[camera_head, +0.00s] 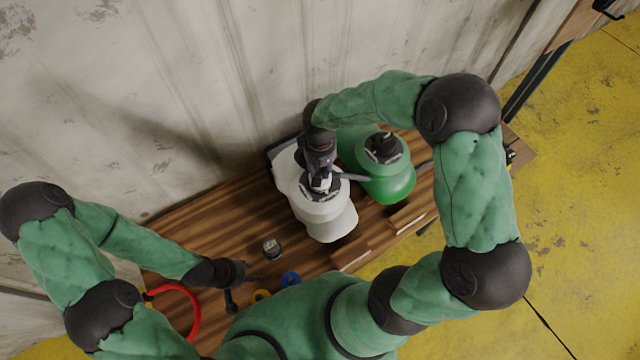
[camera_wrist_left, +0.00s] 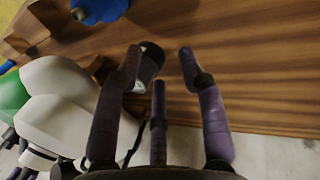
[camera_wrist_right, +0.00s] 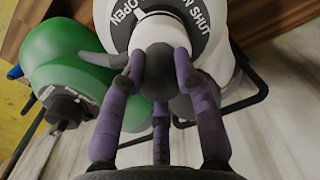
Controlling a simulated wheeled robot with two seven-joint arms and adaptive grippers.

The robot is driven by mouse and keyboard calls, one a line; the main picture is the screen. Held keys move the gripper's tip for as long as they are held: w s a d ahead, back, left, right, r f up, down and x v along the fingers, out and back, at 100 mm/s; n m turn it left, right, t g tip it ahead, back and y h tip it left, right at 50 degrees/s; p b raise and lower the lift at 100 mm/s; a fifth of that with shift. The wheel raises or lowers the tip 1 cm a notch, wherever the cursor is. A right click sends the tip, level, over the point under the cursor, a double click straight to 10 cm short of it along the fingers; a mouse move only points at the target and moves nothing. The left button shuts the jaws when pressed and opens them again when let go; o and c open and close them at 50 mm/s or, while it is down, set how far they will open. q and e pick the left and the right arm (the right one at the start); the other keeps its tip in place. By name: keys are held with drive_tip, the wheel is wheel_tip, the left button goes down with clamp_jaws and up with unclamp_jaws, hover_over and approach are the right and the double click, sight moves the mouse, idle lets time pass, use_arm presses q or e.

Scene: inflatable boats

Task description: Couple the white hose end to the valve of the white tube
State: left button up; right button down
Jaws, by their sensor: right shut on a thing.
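The white tube (camera_head: 328,222) lies on the wooden table, its black valve with white lettering (camera_head: 320,189) on top. In the right wrist view its collar (camera_wrist_right: 125,22) reads OPEN and SHUT. My right gripper (camera_head: 319,172) is over this valve, shut on a dark round-topped piece (camera_wrist_right: 158,65), apparently the hose end. A grey arm or hose (camera_head: 354,177) runs from there towards the green tube. The fingers hide the joint, so I cannot tell whether it is seated. My left gripper (camera_head: 244,273) is open and empty, low over the table near a small dark cylinder (camera_head: 271,249).
The green tube (camera_head: 388,187) with its own black valve stands right beside the white one. A red hose loop (camera_head: 192,312), a yellow ring (camera_head: 260,296), a blue ring (camera_head: 290,279) and wooden blocks (camera_head: 350,256) lie along the near edge. The table's left part (camera_head: 215,228) is clear.

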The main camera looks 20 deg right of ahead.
drive_tip(key=m+b, duration=0.1)
drive_tip(key=m, duration=0.1)
drive_tip(key=shift+f+m+b, duration=0.15)
drive_tip(key=shift+m+b, duration=0.15)
use_arm(q)
drive_tip(key=shift+f, duration=1.1)
use_arm(e)
drive_tip(key=shift+m, duration=0.8)
use_arm(q)
drive_tip(key=shift+b, duration=0.3)
use_arm(e)
drive_tip(key=shift+m+b, duration=0.5)
drive_tip(key=shift+m, duration=0.4)
use_arm(q)
drive_tip(key=shift+f+b, duration=0.4)
drive_tip(key=shift+f, duration=0.55)
use_arm(e)
drive_tip(key=shift+m, duration=1.1)
